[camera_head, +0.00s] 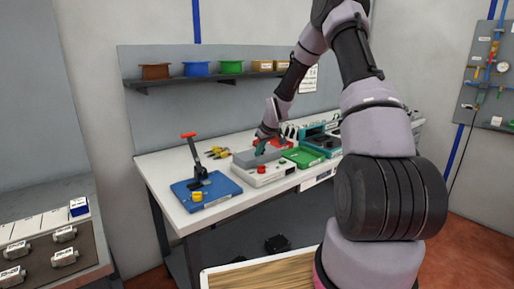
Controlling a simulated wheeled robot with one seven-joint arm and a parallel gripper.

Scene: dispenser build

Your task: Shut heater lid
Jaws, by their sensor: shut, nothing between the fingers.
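The heater (265,177) is a white box with a red button, standing on the white workbench. Its grey lid (243,158) lies over its top and looks close to flat; from this distance I cannot tell whether it is fully shut. I cannot tell whether the fingertips touch the lid.
A blue base with a black-and-red lever press (207,192) stands left of the heater. Yellow-handled tools (217,152) lie behind. A green tray (303,157) and teal equipment (322,143) are to the right. A shelf (220,79) with spools hangs above the bench.

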